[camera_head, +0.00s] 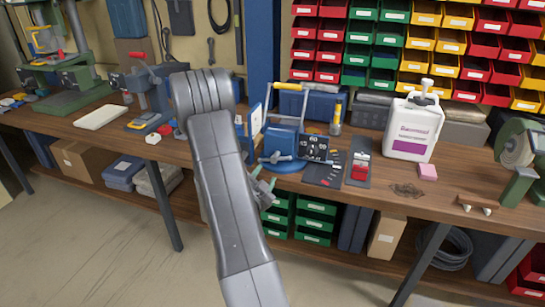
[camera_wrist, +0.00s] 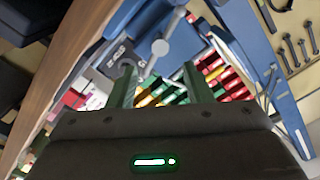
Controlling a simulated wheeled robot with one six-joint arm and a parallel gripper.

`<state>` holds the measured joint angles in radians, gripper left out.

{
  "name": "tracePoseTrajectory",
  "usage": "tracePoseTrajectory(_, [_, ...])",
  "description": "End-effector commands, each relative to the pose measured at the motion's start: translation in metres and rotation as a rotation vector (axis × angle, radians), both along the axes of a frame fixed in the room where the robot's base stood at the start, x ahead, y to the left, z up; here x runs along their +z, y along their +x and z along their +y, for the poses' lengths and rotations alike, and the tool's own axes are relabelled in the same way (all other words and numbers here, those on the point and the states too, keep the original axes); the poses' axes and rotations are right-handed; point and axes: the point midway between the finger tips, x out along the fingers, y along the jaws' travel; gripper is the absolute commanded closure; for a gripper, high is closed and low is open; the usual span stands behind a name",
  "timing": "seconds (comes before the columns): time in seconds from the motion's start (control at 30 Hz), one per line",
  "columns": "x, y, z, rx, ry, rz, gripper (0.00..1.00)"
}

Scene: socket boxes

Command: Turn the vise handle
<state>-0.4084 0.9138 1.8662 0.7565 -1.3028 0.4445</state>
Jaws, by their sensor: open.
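The blue vise (camera_head: 285,139) stands at the front edge of the wooden workbench, right of my arm. Its grey handle (camera_head: 277,157) is a bar through a round hub on the vise's front. In the wrist view the handle (camera_wrist: 160,47) shows as a tilted bar and hub ahead of my fingers, in front of the blue vise body (camera_wrist: 196,40). My gripper (camera_head: 265,183) is just below the handle in the head view, partly hidden by my arm. In the wrist view my gripper (camera_wrist: 159,76) is open, with nothing between its fingers; the handle appears apart from them.
A white jug (camera_head: 412,128), a pink block (camera_head: 427,171) and a bench grinder (camera_head: 520,155) stand right of the vise. Green drawers (camera_head: 314,224) sit on the shelf below. Coloured bins (camera_head: 425,38) hang behind. The floor in front is clear.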

Motion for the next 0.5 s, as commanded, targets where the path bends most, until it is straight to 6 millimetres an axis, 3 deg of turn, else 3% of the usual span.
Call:
tracePoseTrajectory(0.3, [0.003, 0.065, -0.022, -0.003, 0.000, 0.000, 0.54])
tracePoseTrajectory(0.5, [0.002, 0.089, -0.030, -0.001, 0.000, 0.000, 0.54])
